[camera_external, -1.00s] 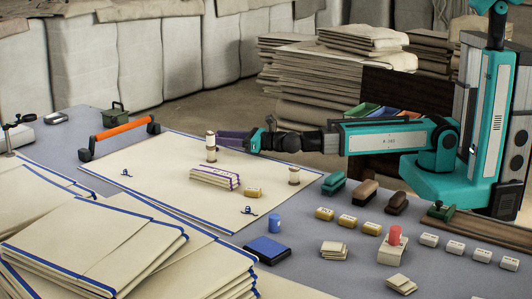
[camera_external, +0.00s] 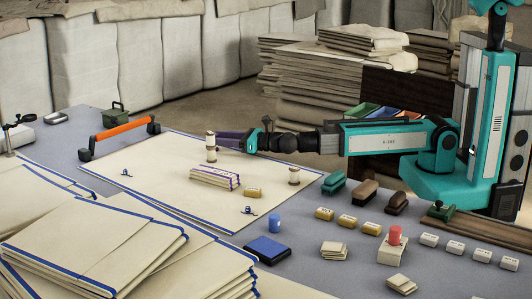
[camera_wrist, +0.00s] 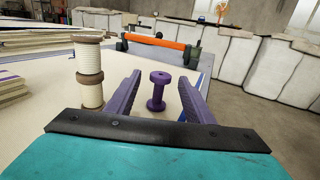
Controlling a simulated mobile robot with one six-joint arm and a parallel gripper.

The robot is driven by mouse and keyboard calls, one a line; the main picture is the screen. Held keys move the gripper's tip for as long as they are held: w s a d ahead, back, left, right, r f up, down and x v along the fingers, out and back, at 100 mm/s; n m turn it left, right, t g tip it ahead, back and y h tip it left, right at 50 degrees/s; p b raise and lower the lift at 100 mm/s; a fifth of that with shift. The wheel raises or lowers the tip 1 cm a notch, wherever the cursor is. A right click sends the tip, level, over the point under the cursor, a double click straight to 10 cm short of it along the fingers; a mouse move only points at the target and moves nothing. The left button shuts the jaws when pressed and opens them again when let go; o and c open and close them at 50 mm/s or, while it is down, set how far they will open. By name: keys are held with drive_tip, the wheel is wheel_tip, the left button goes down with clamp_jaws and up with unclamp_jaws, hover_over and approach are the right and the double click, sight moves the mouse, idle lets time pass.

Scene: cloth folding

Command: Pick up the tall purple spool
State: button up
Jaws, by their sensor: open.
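The tall purple spool (camera_wrist: 158,92) stands upright on the cream cloth in the wrist view, between the two purple fingers of my gripper (camera_wrist: 156,98). The fingers are apart, with a visible gap on each side of the spool. In the external view my gripper (camera_external: 230,139) is low over the far part of the cloth, beside a tall cream spool (camera_external: 211,148). The purple spool cannot be made out there. The cream spool, which looks like two stacked spools, also shows in the wrist view (camera_wrist: 89,75), just left of my left finger.
An orange-handled bar (camera_external: 122,128) lies beyond the spools. A tied cloth bundle (camera_external: 214,178), a yellow block (camera_external: 253,192) and a short cream spool (camera_external: 294,176) are on the cloth. Stacks of folded cloth (camera_external: 95,235) fill the near left.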

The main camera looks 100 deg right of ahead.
drive_tip(key=shift+w, duration=0.1)
drive_tip(key=shift+x, duration=3.05)
drive_tip(key=c, duration=1.1)
drive_tip(key=shift+r, duration=0.15)
wheel_tip(320, 180, up, 18)
drive_tip(key=p, duration=0.9)
